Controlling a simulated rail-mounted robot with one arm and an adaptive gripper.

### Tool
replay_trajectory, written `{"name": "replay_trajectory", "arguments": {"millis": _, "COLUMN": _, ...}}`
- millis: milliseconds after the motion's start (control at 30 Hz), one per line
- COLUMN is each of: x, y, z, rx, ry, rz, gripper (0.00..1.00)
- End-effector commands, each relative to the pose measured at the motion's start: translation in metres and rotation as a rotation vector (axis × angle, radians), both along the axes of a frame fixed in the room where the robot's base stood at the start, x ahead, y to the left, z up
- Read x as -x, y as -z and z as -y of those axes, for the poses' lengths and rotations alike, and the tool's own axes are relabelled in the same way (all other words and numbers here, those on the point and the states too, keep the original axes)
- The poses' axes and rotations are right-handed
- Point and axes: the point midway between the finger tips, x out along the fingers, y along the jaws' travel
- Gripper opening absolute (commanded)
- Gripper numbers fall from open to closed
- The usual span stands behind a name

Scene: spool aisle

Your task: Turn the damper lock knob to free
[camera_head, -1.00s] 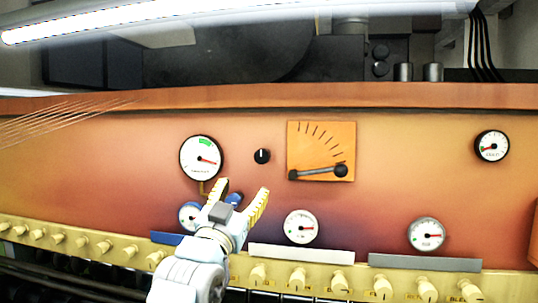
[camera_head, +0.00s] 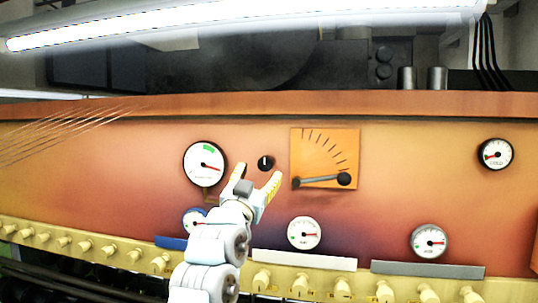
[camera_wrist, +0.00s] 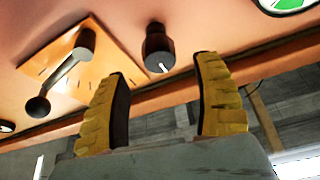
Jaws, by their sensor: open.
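The damper lock knob is a small black knob (camera_head: 265,163) with a white pointer line, on the orange panel between a round gauge and the orange scale plate. In the head view its line stands about upright. In the wrist view the knob (camera_wrist: 158,48) sticks out from the panel, ahead of and between the fingertips. My gripper (camera_head: 258,178) is open, its yellow ribbed fingers spread just below the knob in the head view. In the wrist view the gripper (camera_wrist: 161,65) has nothing between its fingers. I see no contact with the knob.
The orange scale plate (camera_head: 325,150) with its grey lever (camera_head: 320,181) and dark ball is close on the right. A gauge with a green band (camera_head: 205,165) is close on the left. Smaller gauges and a row of cream knobs (camera_head: 300,285) lie below.

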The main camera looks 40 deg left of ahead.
Motion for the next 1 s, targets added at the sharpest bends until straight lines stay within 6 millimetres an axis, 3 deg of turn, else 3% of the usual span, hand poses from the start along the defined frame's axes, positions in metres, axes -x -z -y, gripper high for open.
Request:
{"name": "replay_trajectory", "arguments": {"millis": 600, "x": -0.052, "y": -0.024, "z": -0.021, "rx": 0.000, "ry": 0.002, "rz": 0.000, "gripper": 0.67}}
{"name": "replay_trajectory", "arguments": {"millis": 1000, "x": -0.070, "y": -0.031, "z": -0.028, "rx": -0.001, "ry": 0.001, "rz": -0.001, "gripper": 0.67}}
